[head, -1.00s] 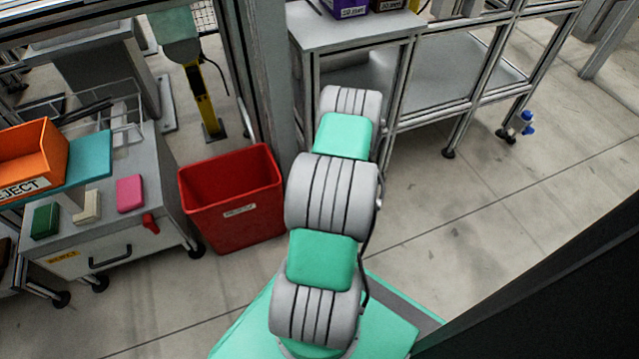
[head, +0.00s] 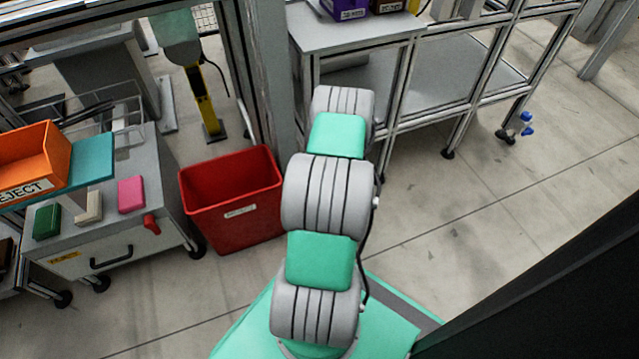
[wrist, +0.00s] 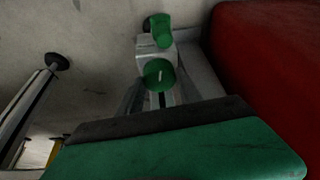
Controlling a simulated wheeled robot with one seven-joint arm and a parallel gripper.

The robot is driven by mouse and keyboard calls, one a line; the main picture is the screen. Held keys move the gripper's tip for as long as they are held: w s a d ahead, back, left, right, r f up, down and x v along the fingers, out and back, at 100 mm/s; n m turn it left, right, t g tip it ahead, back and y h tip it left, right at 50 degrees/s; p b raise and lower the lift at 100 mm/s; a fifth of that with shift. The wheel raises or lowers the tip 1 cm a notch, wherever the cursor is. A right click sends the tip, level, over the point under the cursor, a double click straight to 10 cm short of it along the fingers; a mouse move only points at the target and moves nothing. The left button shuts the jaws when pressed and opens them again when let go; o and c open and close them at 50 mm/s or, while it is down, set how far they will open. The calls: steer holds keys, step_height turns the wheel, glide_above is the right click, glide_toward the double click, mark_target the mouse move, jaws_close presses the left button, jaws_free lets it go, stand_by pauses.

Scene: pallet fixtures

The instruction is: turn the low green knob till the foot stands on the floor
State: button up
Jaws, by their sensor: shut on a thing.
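In the wrist view, a round green knob (wrist: 158,75) with a short white mark on its face sits against a pale grey block. My gripper (wrist: 157,86) reaches up from the bottom edge, its dark fingers at either side of this knob and shut on it. Its broad green body hides what lies below. A second green knob (wrist: 162,29), a short cylinder, stands just beyond the block. A dark foot (wrist: 147,23) shows partly behind that cylinder; I cannot tell whether it touches the floor. In the head view my arm hides the gripper and the knobs.
A red bin (head: 230,200) stands left of my arm; its red wall fills the wrist view's right side (wrist: 275,70). A metal post (head: 268,75) and a grey bench (head: 355,35) stand close ahead. A table leg's foot (wrist: 57,61) is at left. Floor at right is open.

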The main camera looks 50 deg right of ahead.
steer(key=m+g+h, duration=0.1)
steer(key=m, duration=0.3)
steer(key=shift+m+p, duration=0.3)
steer(key=shift+m, duration=0.1)
steer(key=shift+h, duration=0.3)
steer(key=o, duration=1.4)
steer(key=shift+c, duration=0.2)
steer(key=p+v, duration=0.3)
steer(key=v, duration=0.4)
steer(key=shift+a+r+p, duration=0.2)
steer(key=shift+r+p, duration=0.15)
steer(key=shift+s, duration=0.1)
